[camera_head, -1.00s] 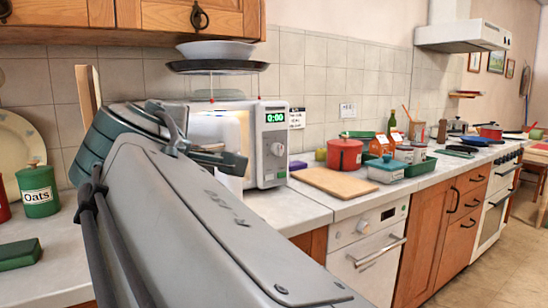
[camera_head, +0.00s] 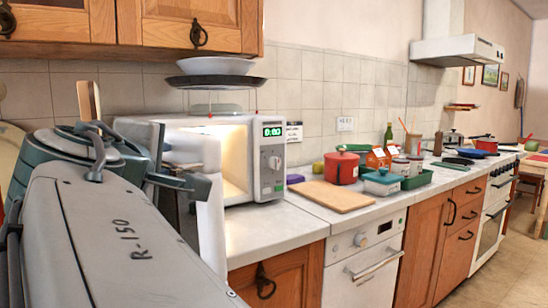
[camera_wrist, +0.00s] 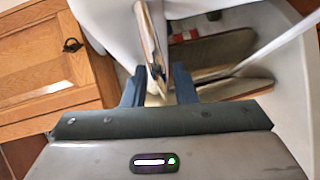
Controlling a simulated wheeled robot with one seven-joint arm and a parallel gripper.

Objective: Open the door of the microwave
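The white microwave (camera_head: 270,165) stands on the counter, its clock lit green. Its door (camera_head: 212,205) is swung well open toward me, seen nearly edge-on, and the lit cavity (camera_head: 232,155) shows. My gripper (camera_head: 182,184) is at the outer side of the door, partly hidden by my arm. In the wrist view my gripper (camera_wrist: 157,80) has its two dark fingers apart, one on each side of a shiny metal handle bar (camera_wrist: 152,42). Gaps seem to show beside the bar; contact is hard to tell.
A wooden board (camera_head: 330,196), a red pot (camera_head: 341,167) and a green tray (camera_head: 416,179) lie to the right on the counter. A shelf with plates (camera_head: 215,81) hangs above the microwave. A wooden cabinet door (camera_wrist: 45,75) is close in the wrist view.

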